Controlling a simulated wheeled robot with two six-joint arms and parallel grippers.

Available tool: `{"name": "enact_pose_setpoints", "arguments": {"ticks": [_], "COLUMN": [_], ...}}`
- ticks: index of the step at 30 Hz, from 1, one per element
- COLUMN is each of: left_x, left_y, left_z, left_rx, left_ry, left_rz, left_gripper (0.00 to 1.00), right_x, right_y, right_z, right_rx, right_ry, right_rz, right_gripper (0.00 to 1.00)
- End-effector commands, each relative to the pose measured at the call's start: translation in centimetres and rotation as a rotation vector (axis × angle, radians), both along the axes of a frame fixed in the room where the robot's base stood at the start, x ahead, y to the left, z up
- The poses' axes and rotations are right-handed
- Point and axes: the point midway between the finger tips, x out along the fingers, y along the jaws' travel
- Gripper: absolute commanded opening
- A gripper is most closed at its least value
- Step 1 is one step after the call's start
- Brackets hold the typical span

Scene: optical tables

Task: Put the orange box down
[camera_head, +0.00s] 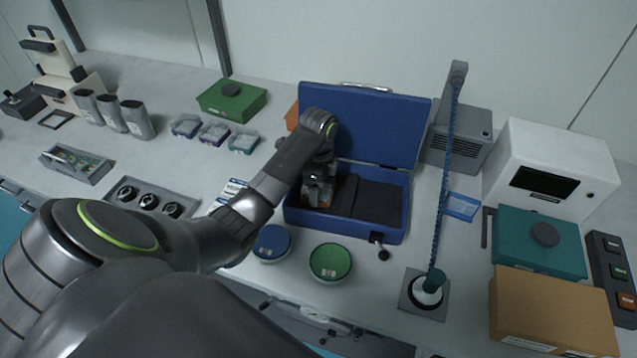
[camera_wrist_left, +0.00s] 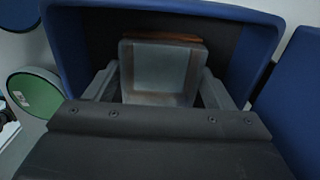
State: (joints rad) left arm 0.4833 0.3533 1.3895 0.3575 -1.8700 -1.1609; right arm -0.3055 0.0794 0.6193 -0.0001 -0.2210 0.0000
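My left gripper (camera_head: 318,190) points down into the left half of the open blue case (camera_head: 398,222). In the left wrist view its fingers (camera_wrist_left: 160,82) flank a small grey box-like thing (camera_wrist_left: 162,68) with an orange-brown far edge, and appear closed on its sides. It is inside the case's walls; I cannot tell whether it touches the floor. An orange thing (camera_head: 292,115) shows partly behind the case's raised lid, the rest hidden; I cannot tell whether it is a box. My right gripper is not in view.
Blue (camera_head: 271,243) and green (camera_head: 330,262) round discs lie in front of the case. A cardboard box (camera_head: 550,312) and white instrument (camera_head: 550,165) stand further right. The case's right half is empty.

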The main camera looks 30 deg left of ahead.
Motion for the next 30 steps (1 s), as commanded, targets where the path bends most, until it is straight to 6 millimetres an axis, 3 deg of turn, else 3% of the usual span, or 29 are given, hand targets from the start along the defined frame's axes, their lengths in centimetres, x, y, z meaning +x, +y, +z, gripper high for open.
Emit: {"name": "enact_pose_setpoints", "arguments": {"ticks": [3, 14, 17, 22, 30], "left_x": [0.0, 0.0, 0.1, 0.1, 0.0], "left_y": [0.0, 0.0, 0.0, 0.0, 0.0], "left_z": [0.0, 0.5, 1.7, 5.9, 9.4], "left_rx": [0.000, 0.000, 0.001, 0.002, 0.000], "left_ry": [0.001, -0.001, -0.003, -0.005, 0.001], "left_rz": [0.000, 0.000, -0.001, -0.001, 0.000], "left_gripper": [0.90, 0.90, 0.90, 0.90, 0.90], "right_x": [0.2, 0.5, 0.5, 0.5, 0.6], "right_y": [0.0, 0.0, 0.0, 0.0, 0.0], "right_z": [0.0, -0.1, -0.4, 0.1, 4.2], "right_rx": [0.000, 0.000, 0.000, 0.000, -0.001], "right_ry": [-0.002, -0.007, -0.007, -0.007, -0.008], "right_rz": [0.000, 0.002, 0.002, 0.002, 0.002], "right_gripper": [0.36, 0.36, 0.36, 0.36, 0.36]}}
